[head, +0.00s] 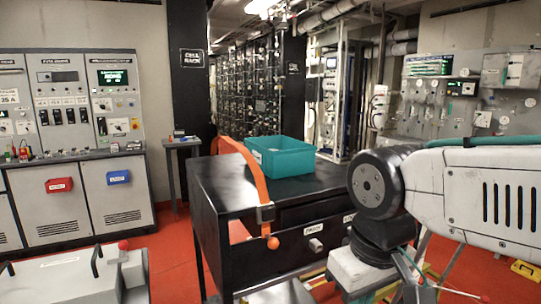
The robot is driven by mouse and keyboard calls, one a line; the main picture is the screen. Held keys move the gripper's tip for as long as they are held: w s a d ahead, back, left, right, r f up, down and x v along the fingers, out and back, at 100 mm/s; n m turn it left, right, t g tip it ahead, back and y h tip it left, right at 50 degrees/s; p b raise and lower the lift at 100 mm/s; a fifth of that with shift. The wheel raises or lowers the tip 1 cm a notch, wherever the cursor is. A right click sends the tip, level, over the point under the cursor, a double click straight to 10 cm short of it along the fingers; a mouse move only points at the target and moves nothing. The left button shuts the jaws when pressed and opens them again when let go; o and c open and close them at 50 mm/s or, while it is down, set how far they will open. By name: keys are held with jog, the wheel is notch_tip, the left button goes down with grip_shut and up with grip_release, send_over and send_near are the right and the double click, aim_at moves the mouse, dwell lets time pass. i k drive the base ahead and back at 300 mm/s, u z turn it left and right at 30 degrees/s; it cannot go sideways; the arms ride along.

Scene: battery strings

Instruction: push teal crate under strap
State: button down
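A teal crate (284,146) stands upright on top of a black workbench (220,187). It looks open at the top and empty as far as I can see. An orange strap (255,172) arches up at the bench's left side and hangs over the front edge, with a dark buckle and a round orange end. The strap's upper part is left of the crate, close to its left side; I cannot tell whether they touch. My arm reaches in from the right, but my gripper is not in view.
The bench top right of the crate is bare. Drawers with labels (315,246) face the front. A grey case (70,277) with handles is at lower left. Control cabinets (70,95) line the left wall, and a small side table (182,143) stands behind. Red floor is open between them.

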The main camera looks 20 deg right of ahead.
aim_at(296, 157)
jog(key=z, duration=1.25)
jog(key=i, duration=1)
jog(key=u, duration=0.1)
